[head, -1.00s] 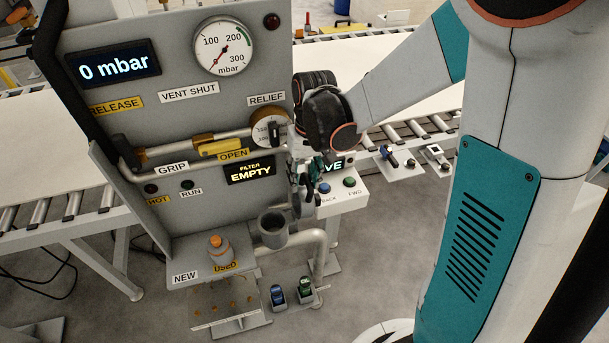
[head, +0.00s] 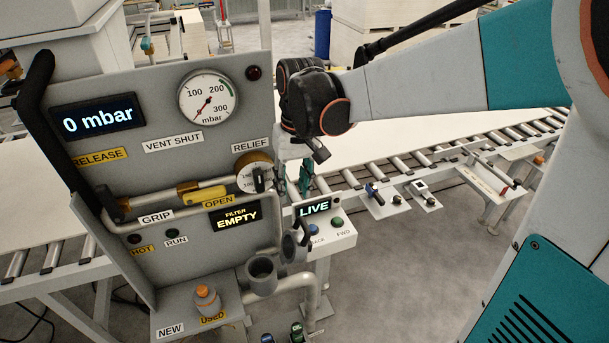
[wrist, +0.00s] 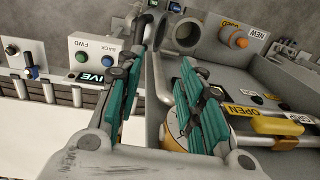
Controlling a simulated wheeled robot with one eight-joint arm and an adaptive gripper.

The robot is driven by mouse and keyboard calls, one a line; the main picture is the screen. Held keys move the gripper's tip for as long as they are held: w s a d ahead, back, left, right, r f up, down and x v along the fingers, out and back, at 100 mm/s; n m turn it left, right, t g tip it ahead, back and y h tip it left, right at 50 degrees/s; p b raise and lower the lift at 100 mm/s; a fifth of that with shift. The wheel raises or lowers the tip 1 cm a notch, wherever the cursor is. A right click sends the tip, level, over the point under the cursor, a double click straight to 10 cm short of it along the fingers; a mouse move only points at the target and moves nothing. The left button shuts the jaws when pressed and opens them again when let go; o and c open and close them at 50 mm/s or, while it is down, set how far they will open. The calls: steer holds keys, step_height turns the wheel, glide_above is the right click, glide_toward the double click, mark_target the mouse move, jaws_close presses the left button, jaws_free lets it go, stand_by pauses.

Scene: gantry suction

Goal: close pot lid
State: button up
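The grey filter pot (head: 262,277) is fixed at the lower right of the panel, its round mouth open upward. Its lid (head: 296,246) appears to stand tilted up at the pot's right side, off the mouth. In the wrist view the pot (wrist: 187,35) is at top centre, and the dark lid part (wrist: 150,30) is at its left, partly cut off by the frame. My gripper (head: 293,180) is above the lid, pointing down beside the relief dial. In the wrist view its teal fingers (wrist: 160,72) are apart with nothing between them.
The relief dial (head: 254,172) and the handled pipe (head: 180,202) are close to my gripper's left. A LIVE button box (head: 328,230) stands right of the lid. An orange-capped bottle (head: 206,300) sits on the shelf. A roller conveyor (head: 420,170) runs behind.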

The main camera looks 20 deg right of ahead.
steer(key=shift+s+r, duration=0.15)
steer(key=shift+r, duration=0.05)
stand_by(0.3)
